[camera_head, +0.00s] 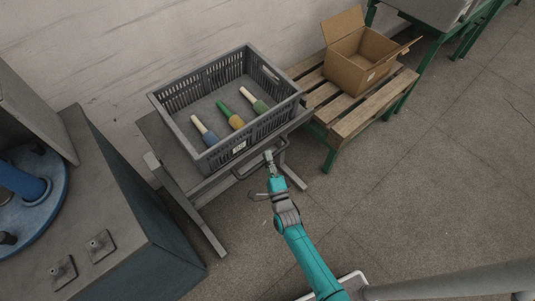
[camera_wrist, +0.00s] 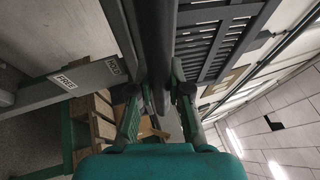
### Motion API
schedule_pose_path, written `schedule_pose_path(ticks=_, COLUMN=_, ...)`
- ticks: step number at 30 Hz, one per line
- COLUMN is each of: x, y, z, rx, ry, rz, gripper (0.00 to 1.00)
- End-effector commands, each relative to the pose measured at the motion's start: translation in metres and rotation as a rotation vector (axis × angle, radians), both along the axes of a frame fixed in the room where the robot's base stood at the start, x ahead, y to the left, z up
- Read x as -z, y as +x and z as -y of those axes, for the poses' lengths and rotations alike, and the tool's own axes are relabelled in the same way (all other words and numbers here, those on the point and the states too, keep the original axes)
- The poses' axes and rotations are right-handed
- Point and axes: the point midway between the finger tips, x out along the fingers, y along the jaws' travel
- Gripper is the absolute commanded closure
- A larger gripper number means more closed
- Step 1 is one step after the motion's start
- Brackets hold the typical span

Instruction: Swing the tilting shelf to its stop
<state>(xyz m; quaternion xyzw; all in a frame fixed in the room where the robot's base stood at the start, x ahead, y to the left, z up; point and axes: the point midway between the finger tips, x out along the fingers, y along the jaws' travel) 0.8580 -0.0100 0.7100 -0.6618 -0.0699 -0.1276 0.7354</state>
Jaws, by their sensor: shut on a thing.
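The tilting shelf (camera_head: 166,152) is a grey metal frame that carries a grey slatted crate (camera_head: 222,151). A dark bar handle (camera_head: 240,176) runs along the shelf's front edge. My gripper (camera_head: 269,158) is at the right part of this handle. In the wrist view the dark handle bar (camera_wrist: 157,45) passes between the two fingers of my gripper (camera_wrist: 158,100), which are shut on it. The fingertips partly hide the bar. The exact tilt of the shelf is hard to judge.
Several-coloured yarn tubes, three in all, lie in the crate. An open cardboard box (camera_head: 360,72) stands on a wooden slatted bench (camera_head: 345,124) with green legs at the right. A dark machine cabinet (camera_head: 130,195) stands at the left. The floor (camera_head: 430,170) at the right is clear.

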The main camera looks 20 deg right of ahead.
Motion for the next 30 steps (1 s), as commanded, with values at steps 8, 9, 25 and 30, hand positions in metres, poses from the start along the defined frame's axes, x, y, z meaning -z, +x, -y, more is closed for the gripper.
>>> schedule_pose_path(ticks=8, x=0.027, y=0.002, z=0.0, rx=-0.003, ry=0.03, rz=0.092, gripper=1.0)
schedule_pose_path(ticks=9, x=0.032, y=0.002, z=0.0, rx=-0.003, ry=0.031, rz=0.097, gripper=1.0)
schedule_pose_path(ticks=25, x=0.079, y=0.005, z=-0.002, rx=-0.003, ry=0.033, rz=0.1, gripper=1.0)
schedule_pose_path(ticks=30, x=0.081, y=0.004, z=-0.002, rx=-0.004, ry=0.033, rz=0.095, gripper=1.0)
